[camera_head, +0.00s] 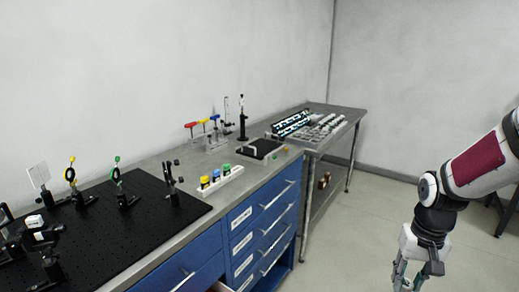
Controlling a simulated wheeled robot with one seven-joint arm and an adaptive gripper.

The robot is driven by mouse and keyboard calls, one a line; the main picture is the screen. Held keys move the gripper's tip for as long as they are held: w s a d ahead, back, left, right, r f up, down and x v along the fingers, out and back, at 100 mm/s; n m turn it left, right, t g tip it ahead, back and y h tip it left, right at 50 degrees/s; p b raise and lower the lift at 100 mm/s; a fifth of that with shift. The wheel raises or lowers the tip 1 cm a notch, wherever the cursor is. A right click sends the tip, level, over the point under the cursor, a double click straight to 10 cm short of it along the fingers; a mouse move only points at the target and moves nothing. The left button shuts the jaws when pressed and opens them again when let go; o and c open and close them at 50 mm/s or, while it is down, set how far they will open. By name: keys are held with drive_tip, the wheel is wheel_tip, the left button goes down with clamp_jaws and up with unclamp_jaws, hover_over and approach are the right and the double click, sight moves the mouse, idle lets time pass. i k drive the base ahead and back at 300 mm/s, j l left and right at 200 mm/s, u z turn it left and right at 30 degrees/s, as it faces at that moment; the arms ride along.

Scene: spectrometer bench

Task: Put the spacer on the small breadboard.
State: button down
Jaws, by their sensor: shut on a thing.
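My gripper (411,284) hangs fingers down at the lower right, over the floor and well to the right of the bench. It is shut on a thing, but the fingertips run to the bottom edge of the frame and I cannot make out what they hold. I cannot pick out the spacer for sure. A small black plate, which looks like the small breadboard (265,145), lies on the bench near its far end. A pale bar-like thing (251,151) shows at its left side.
A large black breadboard (150,216) with several optic mounts fills the near bench. A white rack (222,182) with coloured caps stands near the bench edge. Coloured hex keys (203,124) stand behind. A steel cart (347,114) carries trays. A drawer is partly open below. Floor between bench and arm is clear.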

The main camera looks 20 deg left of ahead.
sight(261, 147)
drive_tip(key=i+l+u, duration=0.15)
drive_tip(key=i+u, duration=0.2)
drive_tip(key=i, duration=0.15)
drive_tip(key=i+l+u, duration=0.35)
drive_tip(key=i, duration=0.15)
drive_tip(key=i+j, duration=0.05)
drive_tip(key=j, duration=0.05)
